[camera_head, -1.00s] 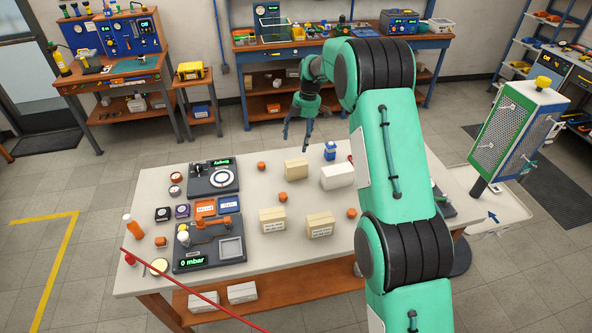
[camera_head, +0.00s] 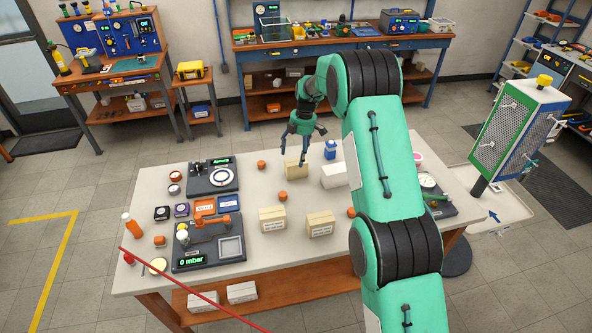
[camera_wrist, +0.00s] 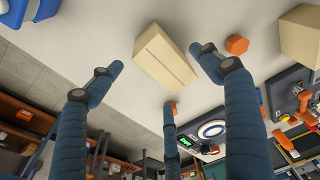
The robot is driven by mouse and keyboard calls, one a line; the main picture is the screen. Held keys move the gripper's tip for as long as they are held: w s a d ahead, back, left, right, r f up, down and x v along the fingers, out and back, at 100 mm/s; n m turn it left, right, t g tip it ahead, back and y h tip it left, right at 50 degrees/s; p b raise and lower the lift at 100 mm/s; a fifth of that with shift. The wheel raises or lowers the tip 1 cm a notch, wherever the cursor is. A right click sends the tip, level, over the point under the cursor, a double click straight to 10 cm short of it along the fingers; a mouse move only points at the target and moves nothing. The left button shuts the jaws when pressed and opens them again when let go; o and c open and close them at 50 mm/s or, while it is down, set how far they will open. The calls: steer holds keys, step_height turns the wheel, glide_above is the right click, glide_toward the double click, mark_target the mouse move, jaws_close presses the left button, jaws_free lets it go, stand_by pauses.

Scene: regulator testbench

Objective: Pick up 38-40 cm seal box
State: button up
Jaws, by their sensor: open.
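A beige box (camera_head: 296,172) stands at the back middle of the white table, under my gripper (camera_head: 293,160). In the wrist view this box (camera_wrist: 165,58) lies between my spread blue fingers (camera_wrist: 157,64); the fingers are open and hold nothing. Two more beige boxes stand towards the front, one on the left (camera_head: 272,220) and one on the right (camera_head: 320,225); their printed labels are too small to read. I cannot tell which is the 38-40 cm seal box.
A white box (camera_head: 333,176) and a blue item (camera_head: 330,150) stand right of my gripper. Orange pieces (camera_head: 283,197) lie among the boxes. Test devices (camera_head: 211,178) fill the table's left side. My arm hides part of the right side.

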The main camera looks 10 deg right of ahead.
mark_target(296, 159)
steer(key=shift+f, duration=0.15)
steer(key=shift+s+a+f+b, duration=0.1)
steer(key=shift+a+f+b, duration=0.15)
steer(key=shift+f, duration=1)
steer(key=shift+a+f+b, duration=0.15)
steer(key=shift+f+b, duration=0.05)
steer(key=shift+f, duration=1.05)
steer(key=shift+f, duration=0.25)
steer(key=c, duration=1.4)
steer(key=shift+r, duration=0.2)
steer(key=shift+c, duration=0.2)
steer(key=shift+r, duration=0.45)
step_height(296, 159, up, 3)
steer(key=shift+r+p, duration=0.1)
steer(key=shift+p, duration=0.3)
steer(key=s+r, duration=0.1)
steer(key=s, duration=1.5)
steer(key=shift+p, duration=0.45)
